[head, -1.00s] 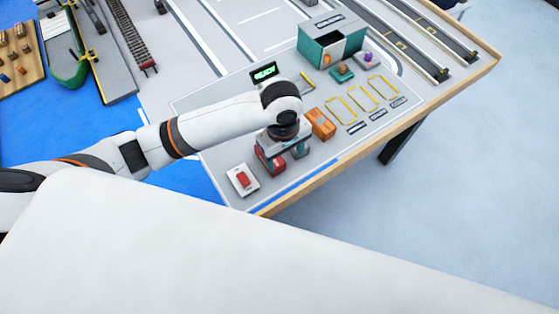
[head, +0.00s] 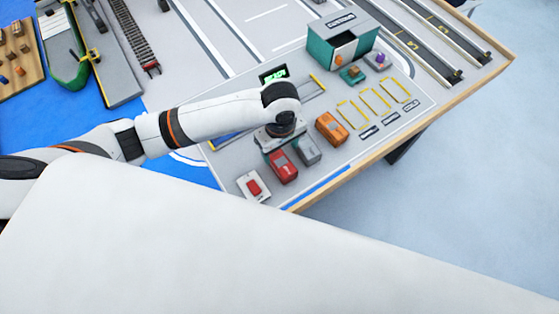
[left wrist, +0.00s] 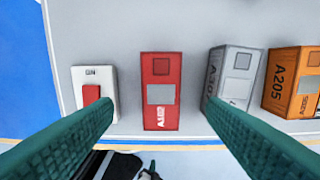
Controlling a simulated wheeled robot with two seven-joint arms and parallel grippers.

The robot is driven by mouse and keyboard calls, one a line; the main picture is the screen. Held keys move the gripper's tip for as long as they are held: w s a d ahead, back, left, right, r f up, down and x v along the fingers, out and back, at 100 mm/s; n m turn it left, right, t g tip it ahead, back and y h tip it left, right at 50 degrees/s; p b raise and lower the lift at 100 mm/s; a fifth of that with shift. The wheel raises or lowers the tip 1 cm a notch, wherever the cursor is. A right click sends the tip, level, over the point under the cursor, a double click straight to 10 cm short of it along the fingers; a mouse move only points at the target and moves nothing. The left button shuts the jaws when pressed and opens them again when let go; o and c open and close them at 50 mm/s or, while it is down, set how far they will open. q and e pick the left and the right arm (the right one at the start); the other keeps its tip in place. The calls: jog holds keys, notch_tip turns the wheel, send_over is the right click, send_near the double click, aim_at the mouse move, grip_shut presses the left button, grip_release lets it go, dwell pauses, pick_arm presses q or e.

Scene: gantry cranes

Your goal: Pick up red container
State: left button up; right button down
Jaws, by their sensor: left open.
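The red container (head: 284,166), a small box marked A102, lies on the grey board near the table's front edge. In the left wrist view the red container (left wrist: 161,75) is seen from above, centred between the fingers. My left gripper (head: 275,143) is just behind the red container in the head view, apart from it. In the left wrist view the green fingers of my left gripper (left wrist: 160,105) are wide open with nothing held. The lower fingers are partly hidden in the head view. My right gripper is not in view.
A grey container (head: 308,150) stands close to the right of the red one, then an orange container (head: 331,128) marked A205. A white box with a red switch (head: 254,186) sits to the left. A green display (head: 273,74) and a teal-and-grey bin (head: 340,42) stand farther back.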

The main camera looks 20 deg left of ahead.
aim_at(281, 162)
pick_arm(q)
notch_tip(281, 162, down, 2)
jog(key=shift+d+f, duration=0.1)
jog(key=shift+f+p, duration=0.3)
jog(key=shift+f, duration=2.5)
jog(key=c, duration=1.1)
